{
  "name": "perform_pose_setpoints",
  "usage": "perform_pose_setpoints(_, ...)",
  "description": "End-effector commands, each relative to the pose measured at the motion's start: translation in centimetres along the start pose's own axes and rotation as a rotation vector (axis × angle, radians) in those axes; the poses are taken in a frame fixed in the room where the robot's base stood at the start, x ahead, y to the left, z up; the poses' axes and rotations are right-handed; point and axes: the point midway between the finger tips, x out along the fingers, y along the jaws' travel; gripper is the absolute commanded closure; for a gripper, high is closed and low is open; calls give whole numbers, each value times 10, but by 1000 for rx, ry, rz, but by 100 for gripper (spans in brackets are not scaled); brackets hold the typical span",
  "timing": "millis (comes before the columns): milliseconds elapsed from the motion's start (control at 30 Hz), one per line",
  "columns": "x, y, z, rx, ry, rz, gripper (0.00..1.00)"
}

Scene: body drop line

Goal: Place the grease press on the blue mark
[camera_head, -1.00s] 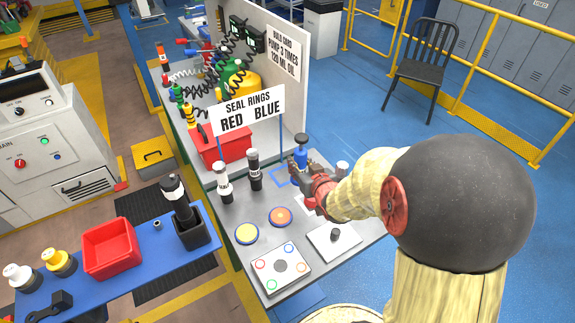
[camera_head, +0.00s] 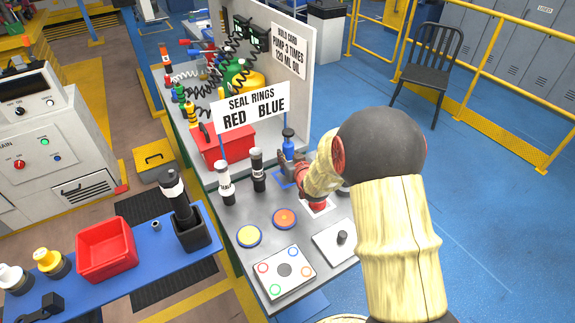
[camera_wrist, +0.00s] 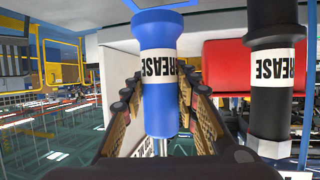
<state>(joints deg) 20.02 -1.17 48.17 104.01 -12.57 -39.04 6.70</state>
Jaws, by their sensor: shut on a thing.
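The blue grease press (camera_head: 288,145) is upright at the far side of the grey bench, with its label reading upside down in the wrist view (camera_wrist: 158,45). My gripper (camera_head: 287,160) is shut on it, with a jaw on either side of its body in the wrist view (camera_wrist: 158,85). The blue mark (camera_head: 281,180) shows partly just below the press and gripper in the head view.
A black press (camera_head: 258,170), also labelled GREASE in the wrist view (camera_wrist: 275,70), stands close to the left. A red box (camera_head: 228,145), the seal rings sign (camera_head: 252,107) and an upright board (camera_head: 293,90) are behind.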

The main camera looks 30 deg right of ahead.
Motion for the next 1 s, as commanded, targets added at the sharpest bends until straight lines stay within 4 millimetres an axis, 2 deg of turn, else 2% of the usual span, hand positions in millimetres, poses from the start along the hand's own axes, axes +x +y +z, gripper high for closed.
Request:
perform_pose_setpoints(133,9,-1,3,0,3,0,100)
perform_pose_setpoints(367,20,0,31,1,3,1,100)
perform_pose_setpoints(767,21,0,34,0,4,0,100)
perform_pose_setpoints(800,21,-1,34,1,1,0,68)
perform_pose_setpoints(1000,20,-1,34,1,1,0,56)
